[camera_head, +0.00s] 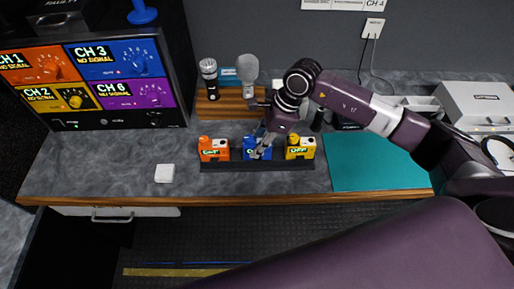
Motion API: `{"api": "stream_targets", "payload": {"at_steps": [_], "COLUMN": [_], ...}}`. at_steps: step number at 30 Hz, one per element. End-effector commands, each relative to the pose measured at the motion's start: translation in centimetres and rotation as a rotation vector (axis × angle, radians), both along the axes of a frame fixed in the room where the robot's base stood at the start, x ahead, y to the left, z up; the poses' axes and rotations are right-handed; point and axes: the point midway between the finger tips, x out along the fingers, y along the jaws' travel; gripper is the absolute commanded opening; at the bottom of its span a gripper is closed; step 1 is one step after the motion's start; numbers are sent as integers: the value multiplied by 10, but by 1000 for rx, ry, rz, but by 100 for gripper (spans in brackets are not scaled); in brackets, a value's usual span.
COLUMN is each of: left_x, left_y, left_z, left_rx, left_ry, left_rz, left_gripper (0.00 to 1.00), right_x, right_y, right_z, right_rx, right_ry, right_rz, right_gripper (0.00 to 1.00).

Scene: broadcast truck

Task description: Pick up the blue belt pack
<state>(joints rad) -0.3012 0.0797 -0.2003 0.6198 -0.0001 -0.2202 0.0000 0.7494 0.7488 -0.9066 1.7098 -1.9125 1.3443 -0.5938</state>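The blue belt pack (250,153) stands in a black rack (223,166) on the grey counter, between an orange belt pack (213,150) and a yellow belt pack (300,148). My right arm comes in from the right, and my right gripper (262,150) is down at the blue belt pack, its fingers covering part of it. Whether the fingers are closed on the pack is too small to tell. The blue pack appears level with its neighbours in the rack. My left gripper is not in view.
Behind the rack, microphones (248,70) stand in a wooden holder (215,108). A monitor (104,80) stands at the left, with a small white block (164,173) in front. A teal mat (375,168) and a light case (478,105) lie to the right.

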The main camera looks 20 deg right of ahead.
Motion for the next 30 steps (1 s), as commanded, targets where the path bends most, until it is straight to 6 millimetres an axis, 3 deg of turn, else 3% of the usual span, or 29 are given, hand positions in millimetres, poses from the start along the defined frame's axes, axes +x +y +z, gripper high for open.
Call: {"api": "stream_targets", "payload": {"at_steps": [7, 19, 23, 30], "left_x": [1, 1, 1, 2], "left_y": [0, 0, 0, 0], "left_z": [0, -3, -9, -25], "left_rx": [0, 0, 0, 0], "left_ry": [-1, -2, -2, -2], "left_rz": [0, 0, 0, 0], "left_gripper": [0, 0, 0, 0], "right_x": [0, 1, 2, 3], "right_y": [0, 0, 0, 0], "right_z": [0, 8, 23, 69], "right_rx": [0, 2, 1, 2], "right_ry": [-1, -4, -7, -10], "right_rz": [0, 1, 0, 1], "right_gripper": [0, 0, 0, 0]}}
